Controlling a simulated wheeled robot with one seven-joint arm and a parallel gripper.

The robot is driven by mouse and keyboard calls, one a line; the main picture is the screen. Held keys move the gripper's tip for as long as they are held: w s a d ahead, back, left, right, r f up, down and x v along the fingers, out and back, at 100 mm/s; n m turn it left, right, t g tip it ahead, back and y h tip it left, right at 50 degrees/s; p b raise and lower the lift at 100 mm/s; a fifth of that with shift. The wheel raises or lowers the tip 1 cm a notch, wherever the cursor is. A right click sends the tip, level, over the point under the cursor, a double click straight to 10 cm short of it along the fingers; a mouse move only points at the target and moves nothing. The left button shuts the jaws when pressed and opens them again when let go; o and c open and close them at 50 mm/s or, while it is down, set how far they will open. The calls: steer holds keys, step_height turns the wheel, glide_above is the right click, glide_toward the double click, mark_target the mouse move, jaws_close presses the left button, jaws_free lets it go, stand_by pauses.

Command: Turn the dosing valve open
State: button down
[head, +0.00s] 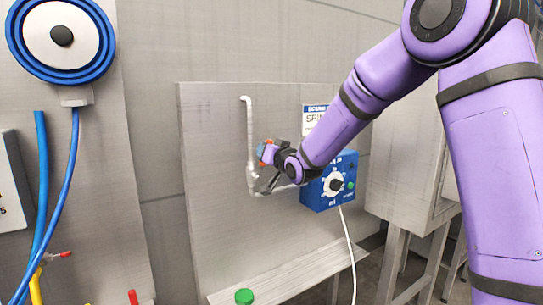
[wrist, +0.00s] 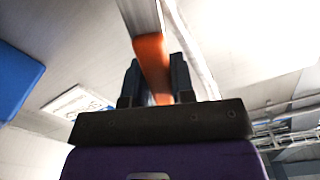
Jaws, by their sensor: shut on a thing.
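An orange lever (head: 267,153), which looks like the handle of the dosing valve, sits beside a pale pipe (head: 249,128) on the grey panel. My gripper (head: 269,167) is at the lever, with the arm reaching in from the right. In the wrist view, the orange lever (wrist: 152,62) runs up between the two dark fingers of my gripper (wrist: 156,80), which are shut on it. The gripper and wrist hide the valve body and part of the pipe, so I cannot tell how far the valve is turned.
A blue control box (head: 318,197) with a dial stands just right of my wrist, a white cable (head: 349,250) hanging below it. A sign (head: 313,117) is above. A green cap (head: 244,296) is on the ledge (head: 290,278). A blue hose reel (head: 103,38) hangs at left.

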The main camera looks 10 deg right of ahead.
steer(key=shift+s+a+r+n, duration=0.1)
steer(key=shift+s+a+n, duration=0.05)
steer(key=shift+a+n, duration=0.4)
steer(key=shift+s+a+r+n, duration=0.15)
steer(key=shift+a+n, duration=0.15)
steer(key=shift+n, duration=0.35)
steer(key=shift+s+a+f+n, duration=0.1)
steer(key=shift+s+a+n, duration=0.1)
steer(key=shift+a+n, duration=0.55)
steer(key=shift+d+n, duration=0.1)
steer(key=shift+n, duration=0.15)
steer(key=c, duration=1)
jaws_free()
steer(key=shift+o, duration=0.2)
glide_toward(252, 149)
steer(key=v, duration=0.4)
steer(key=shift+s, duration=0.15)
